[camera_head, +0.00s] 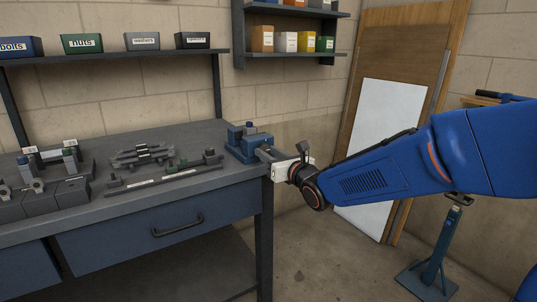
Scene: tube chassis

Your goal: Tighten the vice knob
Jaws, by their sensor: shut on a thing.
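A blue bench vice (250,143) stands at the right end of the grey workbench. A grey bar or screw runs from its front toward the bench edge. My gripper (274,160) reaches in from the right, with its pale body just past the bench corner. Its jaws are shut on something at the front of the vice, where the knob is. The knob itself is mostly hidden by my gripper, and its angle cannot be seen.
The workbench (140,200) holds several grey fixtures and rods at its left and middle. A drawer handle (178,226) sticks out in front. Labelled bins stand on shelves behind. A blue stand (432,262) is on the floor at right, and boards (375,140) lean on the wall.

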